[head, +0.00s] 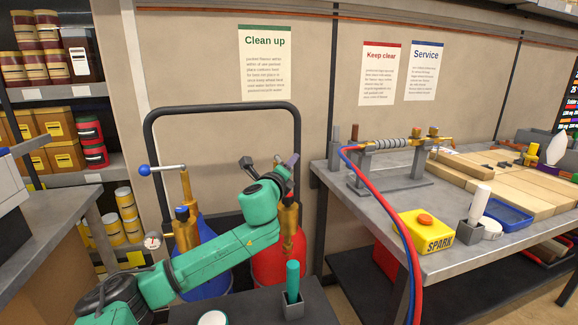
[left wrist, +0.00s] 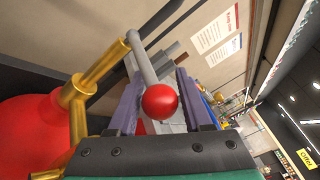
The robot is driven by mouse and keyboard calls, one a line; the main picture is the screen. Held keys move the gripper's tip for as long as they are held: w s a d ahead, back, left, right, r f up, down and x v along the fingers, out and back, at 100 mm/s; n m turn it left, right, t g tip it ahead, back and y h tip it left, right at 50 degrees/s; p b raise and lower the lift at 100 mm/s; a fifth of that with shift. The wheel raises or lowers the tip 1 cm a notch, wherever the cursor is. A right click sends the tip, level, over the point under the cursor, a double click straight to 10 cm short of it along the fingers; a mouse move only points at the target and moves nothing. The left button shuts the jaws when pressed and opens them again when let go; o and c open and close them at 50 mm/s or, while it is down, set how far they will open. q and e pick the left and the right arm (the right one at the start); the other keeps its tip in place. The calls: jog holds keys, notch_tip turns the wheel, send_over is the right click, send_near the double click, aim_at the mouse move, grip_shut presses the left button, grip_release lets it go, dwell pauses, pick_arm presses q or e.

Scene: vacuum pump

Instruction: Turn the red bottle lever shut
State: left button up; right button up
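The red bottle (head: 279,268) stands behind my left arm, with a brass valve (head: 289,220) on top. In the left wrist view the bottle (left wrist: 32,135) is at the left, and its brass valve (left wrist: 95,82) carries a grey lever rod with a red ball (left wrist: 160,101) on its end. My left gripper (head: 289,165) is above the valve in the head view. Its purple fingers stand apart on both sides of the lever in the left wrist view (left wrist: 158,80), with gaps beside the ball. In the head view the red ball is hidden. My right gripper is not in view.
A blue bottle (head: 194,262) stands left of the red one, its lever ending in a blue ball (head: 145,171). A black cart handle (head: 220,107) arches behind. A workbench (head: 385,205) with hoses and a yellow SPARK box (head: 424,231) is at right. A teal-handled tool (head: 292,275) stands in front.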

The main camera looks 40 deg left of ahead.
pick_arm(q)
grip_shut()
dwell(1.2)
